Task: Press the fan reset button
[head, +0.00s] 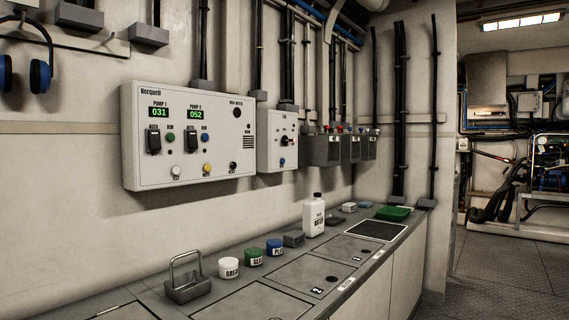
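A pale grey control panel (215,118) marked Norquell hangs on the left wall, with green displays for pump 1 and pump 2. Along its lower edge are a white button (176,170), a yellow button (207,168) and a small dark button (233,165); their labels are too small to read surely. To its right is a smaller pale box (278,140) with a dark rotary knob (284,140) and a blue button (282,162) below it. I cannot read which button is the fan reset. My gripper is not in view.
Below the panels runs a grey counter (225,305) with a handled metal caddy (188,290), several lidded jars (228,268), a white bottle (314,215) and a green tray (393,213). Blue headphones (40,75) hang upper left. The floor (500,265) at right is clear.

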